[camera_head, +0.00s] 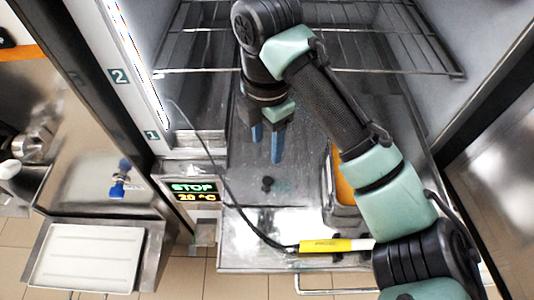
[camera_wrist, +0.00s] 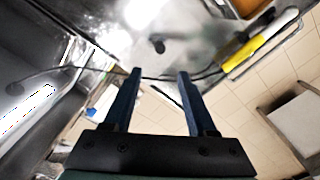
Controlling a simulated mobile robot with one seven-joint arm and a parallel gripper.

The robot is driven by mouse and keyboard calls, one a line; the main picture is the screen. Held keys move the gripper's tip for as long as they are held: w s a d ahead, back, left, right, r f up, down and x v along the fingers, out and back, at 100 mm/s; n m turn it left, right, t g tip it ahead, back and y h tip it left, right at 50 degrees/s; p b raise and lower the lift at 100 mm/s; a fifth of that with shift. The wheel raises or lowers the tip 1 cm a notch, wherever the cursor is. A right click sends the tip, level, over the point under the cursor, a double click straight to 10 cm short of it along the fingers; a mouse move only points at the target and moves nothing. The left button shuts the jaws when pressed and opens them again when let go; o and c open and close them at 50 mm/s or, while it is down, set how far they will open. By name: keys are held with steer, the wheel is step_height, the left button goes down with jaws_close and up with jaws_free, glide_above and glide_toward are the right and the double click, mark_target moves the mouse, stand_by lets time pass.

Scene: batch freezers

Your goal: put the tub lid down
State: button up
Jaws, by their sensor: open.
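A small black knob (camera_head: 267,184) stands up from a shiny grey surface on the freezer floor. It looks like the handle of the tub lid, but I cannot make out the lid's edges. My gripper (camera_head: 265,146) is open and empty inside the freezer, pointing down, apart from the knob. In the wrist view the knob (camera_wrist: 158,45) shows beyond the two blue fingertips (camera_wrist: 159,72), roughly centred between them. A metal tub (camera_head: 345,212) with orange contents stands to the right, partly hidden by my arm.
A yellow-handled probe (camera_head: 335,245) with a dark cable lies across the front of the freezer. Wire racks (camera_head: 350,52) are behind and above my gripper. The control panel (camera_head: 193,190) is at left. A white ribbed panel (camera_head: 88,258) lies on a metal tray at far left.

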steer(key=shift+r, duration=0.45)
steer(key=w+a+r+m+t+y, duration=0.3)
steer(key=w+a+r+t, duration=0.15)
steer(key=a+r, duration=0.45)
steer(key=w+a+r+m+t+y, duration=0.35)
steer(key=a+r+t, duration=0.3)
steer(key=r, duration=0.35)
steer(key=s+d+r+m+t, duration=0.2)
steer(key=d+r+m+t, duration=0.15)
steer(key=r, duration=0.35)
steer(key=s+d+r+m+t, duration=0.2)
steer(key=s+r+m+t, duration=0.15)
steer(key=r, duration=0.35)
steer(key=s+d+r+m+t, duration=0.1)
steer(key=d+r+m+t, duration=0.1)
steer(key=r+m+t, duration=0.3)
steer(key=s+d+r+m+t+h, duration=0.4)
steer(key=s+d+r+m+h, duration=0.2)
steer(key=s+d+r, duration=0.1)
steer(key=shift+s+d+m, duration=0.35)
steer(key=shift+s+d, duration=0.1)
steer(key=shift+s, duration=0.5)
steer(key=shift+s+f+h, duration=0.1)
steer(key=shift+h, duration=0.15)
